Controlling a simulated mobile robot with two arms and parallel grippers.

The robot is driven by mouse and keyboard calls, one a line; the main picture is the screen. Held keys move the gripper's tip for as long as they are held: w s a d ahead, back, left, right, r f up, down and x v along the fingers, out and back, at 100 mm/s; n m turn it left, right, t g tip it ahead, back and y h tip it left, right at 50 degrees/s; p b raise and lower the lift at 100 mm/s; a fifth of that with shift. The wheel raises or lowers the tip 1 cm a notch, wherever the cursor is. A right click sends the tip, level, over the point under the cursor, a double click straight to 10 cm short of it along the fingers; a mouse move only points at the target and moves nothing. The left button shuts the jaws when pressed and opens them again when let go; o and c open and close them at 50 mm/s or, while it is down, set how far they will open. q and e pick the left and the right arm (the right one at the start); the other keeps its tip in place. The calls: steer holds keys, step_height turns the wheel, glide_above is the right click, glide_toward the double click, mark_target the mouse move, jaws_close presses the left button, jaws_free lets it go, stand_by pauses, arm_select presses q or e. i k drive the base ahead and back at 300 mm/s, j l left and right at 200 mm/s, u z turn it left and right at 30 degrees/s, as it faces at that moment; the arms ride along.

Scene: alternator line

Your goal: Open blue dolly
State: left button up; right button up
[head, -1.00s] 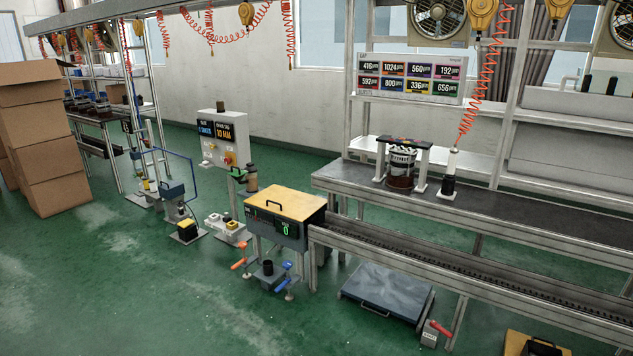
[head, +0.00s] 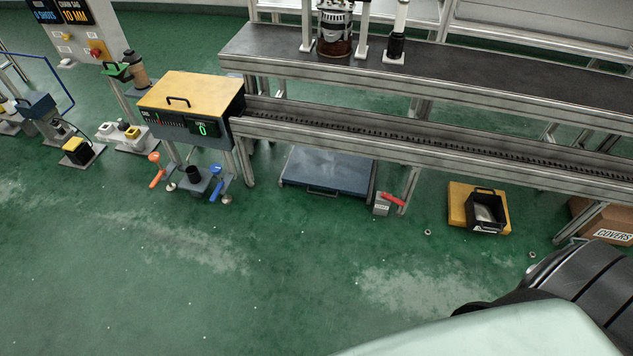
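The blue dolly is most likely the low, flat, dark blue platform (head: 325,169) on the green floor under the conveyor bench. A slim handle (head: 321,191) shows on its front edge. Its back edge lies under the bench, close to the bench's legs. It looks flat and shut, with nothing on top. Neither of my grippers shows in the head view. A black ribbed part and a pale green surface at the lower right look like my own body.
A yellow-topped box (head: 190,96) with orange and blue levers stands left of the platform. A red-handled grey block (head: 382,207) sits just right of it. A yellow base with a black bin (head: 486,214) and a covers carton (head: 613,227) are farther right. The front floor is clear.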

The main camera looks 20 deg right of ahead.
mark_target(322, 169)
steer(key=i+j+z, duration=0.2)
steer(key=i+z, duration=0.2)
steer(key=i+j+z, duration=0.3)
steer(key=z, duration=0.15)
steer(key=i+j+z, duration=0.4)
